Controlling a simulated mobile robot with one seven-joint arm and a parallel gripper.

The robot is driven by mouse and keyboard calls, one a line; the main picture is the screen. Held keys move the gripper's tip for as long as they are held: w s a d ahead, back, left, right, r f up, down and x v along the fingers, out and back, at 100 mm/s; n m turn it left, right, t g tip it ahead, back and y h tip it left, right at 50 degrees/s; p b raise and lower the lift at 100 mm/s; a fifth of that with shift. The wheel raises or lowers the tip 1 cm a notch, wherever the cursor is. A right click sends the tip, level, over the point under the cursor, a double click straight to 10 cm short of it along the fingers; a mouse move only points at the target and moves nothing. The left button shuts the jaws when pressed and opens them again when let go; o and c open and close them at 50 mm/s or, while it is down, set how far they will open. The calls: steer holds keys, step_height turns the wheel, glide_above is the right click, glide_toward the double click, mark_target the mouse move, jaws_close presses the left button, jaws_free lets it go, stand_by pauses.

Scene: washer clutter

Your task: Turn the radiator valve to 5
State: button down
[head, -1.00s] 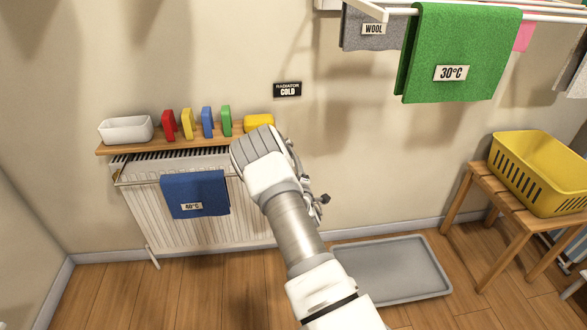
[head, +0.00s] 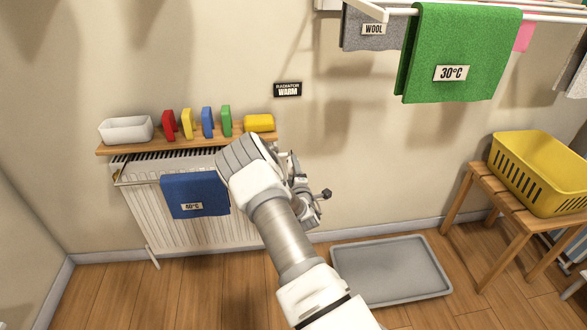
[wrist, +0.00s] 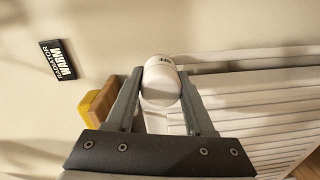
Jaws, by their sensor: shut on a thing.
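The radiator (head: 190,228) stands against the wall at the left in the head view. In the wrist view its white panel (wrist: 265,100) is at the right. The white round valve knob (wrist: 160,82) sits between the fingers of my gripper (wrist: 160,92), which is shut on it. In the head view my own arm hides the valve. The wall sign (head: 287,89) reads RADIATOR WARM, and it also shows in the wrist view (wrist: 58,60).
A wooden shelf (head: 104,151) above the radiator holds a white tub (head: 126,130), several coloured blocks and a yellow item (head: 259,123). A blue cloth (head: 195,190) hangs on the radiator. A grey tray (head: 392,271) lies on the floor. A yellow basket (head: 540,172) stands at right.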

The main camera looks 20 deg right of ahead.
steer(key=shift+c, duration=1.3)
jaws_free()
steer(key=p+v, duration=0.4)
steer(key=v, duration=1.3)
steer(key=shift+s+p, duration=0.25)
steer(key=shift+p, duration=0.05)
steer(key=shift+a, duration=0.1)
